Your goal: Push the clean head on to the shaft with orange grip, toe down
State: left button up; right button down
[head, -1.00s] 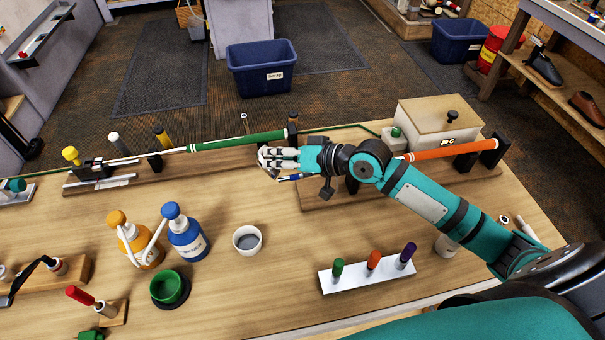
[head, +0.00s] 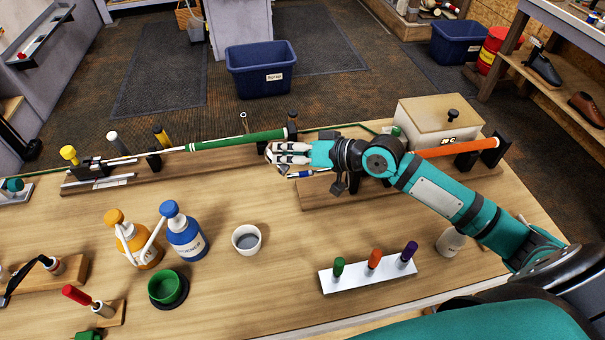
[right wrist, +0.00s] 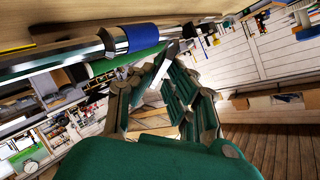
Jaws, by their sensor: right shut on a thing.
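The shaft with the orange grip (head: 458,147) lies across the bench at the right; its grip rests in a dark stand, and my right arm hides much of its middle. A short blue section with a bright tip (head: 300,174) shows at its left end, just under my gripper; a blue section also shows in the right wrist view (right wrist: 144,36). My right gripper (head: 274,156) is shut at that end. A small silvery piece (right wrist: 171,52), apparently the clean head, shows between its fingers; its toe direction and contact with the shaft are unclear. My left gripper is out of view.
A green-gripped club (head: 240,141) lies in a holder at the left. Orange (head: 136,245) and blue (head: 185,237) bottles, a white cup (head: 246,239) and a white rack (head: 350,280) of coloured handles stand in front. A beige box (head: 440,118) stands behind my arm.

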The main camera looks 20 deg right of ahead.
jog(key=shift+w+d+r, duration=0.1)
jog(key=shift+w, duration=0.05)
jog(key=c, duration=1.2)
grip_release()
jog(key=shift+d, duration=0.1)
jog(key=shift+c, duration=0.2)
jog(key=shift+f, duration=0.2)
jog(key=v, duration=1.2)
jog(key=shift+r, duration=0.15)
